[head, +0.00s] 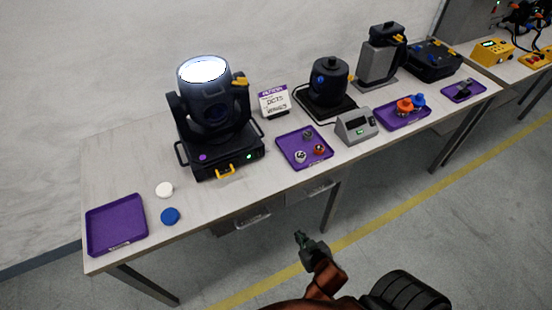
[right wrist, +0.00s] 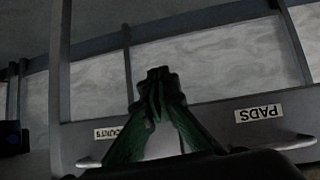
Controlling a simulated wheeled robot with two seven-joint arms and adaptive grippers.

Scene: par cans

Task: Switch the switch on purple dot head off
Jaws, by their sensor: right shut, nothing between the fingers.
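The purple dot head is a black moving-head lamp (head: 208,110) on the left half of the table in the head view. Its top lens glows white. A purple dot (head: 203,157) marks the front left of its base. A small green-lit spot (head: 249,156), which looks like the switch, is at the base's front right, near a yellow handle. My right gripper (head: 300,237) is shut and empty, low in front of the table and well below the lamp. Its closed green fingers (right wrist: 157,95) show in the right wrist view. My left gripper is not in view.
The table (head: 120,170) holds an empty purple tray (head: 117,224), a white cap (head: 165,190), a blue cap (head: 170,215), a tray of small parts (head: 290,155), a grey meter box (head: 357,126) and other fixtures. Open floor lies in front.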

